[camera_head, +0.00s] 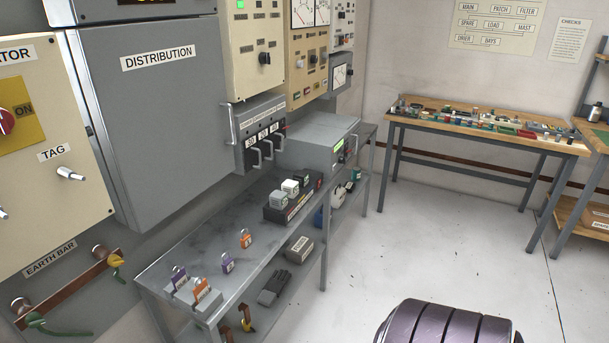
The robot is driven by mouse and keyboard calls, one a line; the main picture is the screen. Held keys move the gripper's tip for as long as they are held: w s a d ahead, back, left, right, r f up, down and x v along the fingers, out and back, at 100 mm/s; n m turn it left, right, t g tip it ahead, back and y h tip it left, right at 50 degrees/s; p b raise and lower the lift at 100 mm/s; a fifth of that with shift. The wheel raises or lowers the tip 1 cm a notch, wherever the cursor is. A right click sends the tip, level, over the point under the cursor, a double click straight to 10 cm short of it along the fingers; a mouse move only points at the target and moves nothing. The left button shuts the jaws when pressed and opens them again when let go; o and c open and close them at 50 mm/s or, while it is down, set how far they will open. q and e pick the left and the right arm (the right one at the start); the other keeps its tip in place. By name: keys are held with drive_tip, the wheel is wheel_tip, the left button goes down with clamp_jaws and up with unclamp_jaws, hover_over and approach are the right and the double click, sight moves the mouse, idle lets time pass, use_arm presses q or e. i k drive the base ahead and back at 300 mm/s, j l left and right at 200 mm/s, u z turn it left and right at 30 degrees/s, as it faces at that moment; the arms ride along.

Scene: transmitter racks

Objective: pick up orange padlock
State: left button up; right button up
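An orange padlock (246,239) stands on the grey metal bench (190,241), apart from the other padlocks. A second orange padlock (201,288) is at the bench's near end, on or against a small grey block. A purple padlock (227,264) stands on the bench between the two orange ones. Another purple padlock (179,279) is at the near end, left of the second orange one. Neither of my grippers is in view.
A black holder with grey and white blocks (291,200) and a grey instrument box (316,142) stand farther along the bench. The grey distribution cabinet (155,120) rises behind it. A lower shelf holds gloves (273,288).

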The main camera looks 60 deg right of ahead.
sight(245, 241)
drive_tip(key=z, duration=1.35)
